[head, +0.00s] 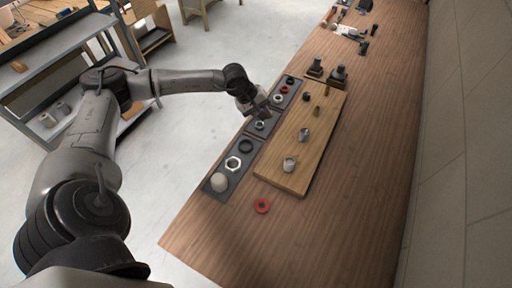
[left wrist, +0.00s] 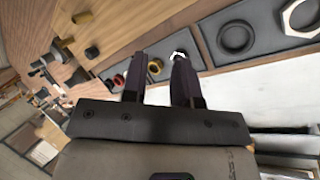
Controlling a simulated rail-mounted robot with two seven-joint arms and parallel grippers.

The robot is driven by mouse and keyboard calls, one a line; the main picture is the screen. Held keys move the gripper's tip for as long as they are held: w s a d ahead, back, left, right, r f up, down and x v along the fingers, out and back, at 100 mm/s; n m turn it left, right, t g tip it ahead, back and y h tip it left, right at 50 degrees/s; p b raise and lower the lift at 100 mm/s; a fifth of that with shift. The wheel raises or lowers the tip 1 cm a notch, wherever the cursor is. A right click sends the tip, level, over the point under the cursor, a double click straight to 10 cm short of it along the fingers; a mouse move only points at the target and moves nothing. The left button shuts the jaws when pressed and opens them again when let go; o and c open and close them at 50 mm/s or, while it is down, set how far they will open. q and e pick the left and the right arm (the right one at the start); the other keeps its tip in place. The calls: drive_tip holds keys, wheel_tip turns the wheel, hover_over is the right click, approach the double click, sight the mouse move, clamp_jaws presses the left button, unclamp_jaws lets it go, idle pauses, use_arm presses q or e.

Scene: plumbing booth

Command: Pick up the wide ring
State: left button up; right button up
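A wide black ring (head: 246,146) lies flat in a compartment of the dark tray strip; it also shows in the left wrist view (left wrist: 237,38), right of my fingers. A red ring (head: 262,205) lies on the bare bench in front of the wooden board. The frames do not settle which ring is the task's wide ring. My left gripper (head: 264,111) is over the tray strip, beyond the black ring. In the left wrist view its two fingers (left wrist: 160,62) stand apart with nothing held. A small silver nut (head: 260,125) is near the fingertips. My right gripper is not in view.
The tray also holds a large hex nut (head: 232,163), a beige cap (head: 218,182) and small rings. The wooden board (head: 290,150) beside it carries several upright fittings. Dark fittings (head: 337,75) stand behind it. The bench's right side is clear.

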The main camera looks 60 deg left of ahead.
sight(241, 145)
use_arm(q)
drive_tip(key=s+a+f+m+g+y, duration=0.25)
drive_tip(key=s+a+m+g, duration=0.2)
drive_tip(key=s+m, duration=0.3)
drive_tip(key=shift+m+g, duration=0.25)
drive_tip(key=shift+m, duration=0.3)
drive_tip(key=f, duration=0.8)
drive_tip(key=d+f, duration=0.1)
drive_tip(key=f, duration=0.4)
drive_tip(key=shift+w+f, duration=0.1)
drive_tip(key=shift+w, duration=0.15)
drive_tip(key=shift+c, duration=0.4)
clamp_jaws()
